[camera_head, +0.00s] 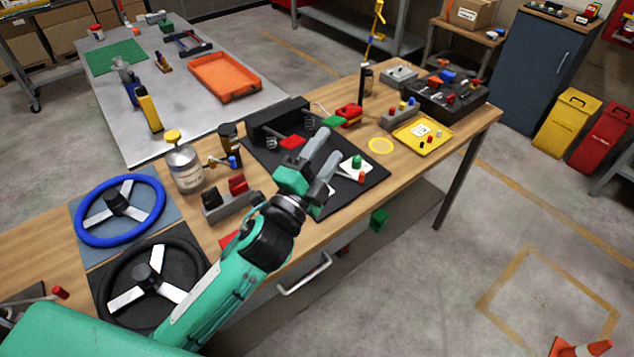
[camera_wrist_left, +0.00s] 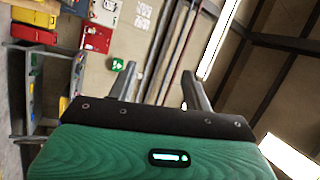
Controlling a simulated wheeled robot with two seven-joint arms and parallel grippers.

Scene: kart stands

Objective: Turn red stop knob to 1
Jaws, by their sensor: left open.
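My left gripper (camera_head: 330,146) reaches in from lower left over the black mat (camera_head: 270,152) on the wooden bench. Its two grey fingers are apart with nothing between them. The left wrist view shows the same open fingers (camera_wrist_left: 158,78) against a distant wall and ceiling. Just right of the fingers, a small white plate (camera_head: 347,168) carries a green knob (camera_head: 357,160) and a red knob (camera_head: 361,177). A grey switch box (camera_head: 228,206) with red and black tops stands left of the gripper. I cannot tell which red part is the stop knob, nor its setting. My right gripper is not in view.
A blue steering wheel (camera_head: 120,211) and a black one (camera_head: 150,283) lie at left. A bottle (camera_head: 184,165) stands behind the switch box. A yellow tray (camera_head: 422,134) and black toolbox (camera_head: 446,97) are at right. Bare wood shows between mat and tray.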

